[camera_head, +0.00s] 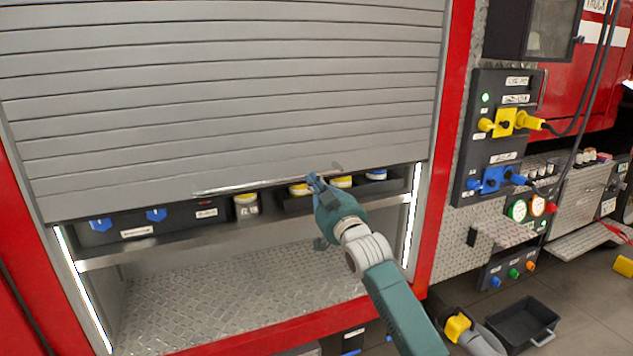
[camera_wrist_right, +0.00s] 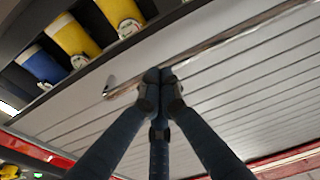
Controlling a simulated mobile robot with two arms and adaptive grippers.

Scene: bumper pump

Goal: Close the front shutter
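The front shutter (camera_head: 230,95) is a grey slatted roller door. It hangs partway down over a red-framed compartment, with its bottom edge above the shelf front and the lower space open. A thin shiny bar (camera_head: 240,185) runs along the bottom edge; it also shows in the right wrist view (camera_wrist_right: 215,43). My right gripper (camera_head: 314,181) is at this edge, right of its middle. In the wrist view its fingertips (camera_wrist_right: 160,77) are together and overlap the bar. I cannot tell whether the bar is between them. My left gripper is not in view.
The tread-plate compartment floor (camera_head: 230,300) is clear. At right are a panel with yellow and blue connectors (camera_head: 500,130) and a black tray (camera_head: 523,325) on the ground.

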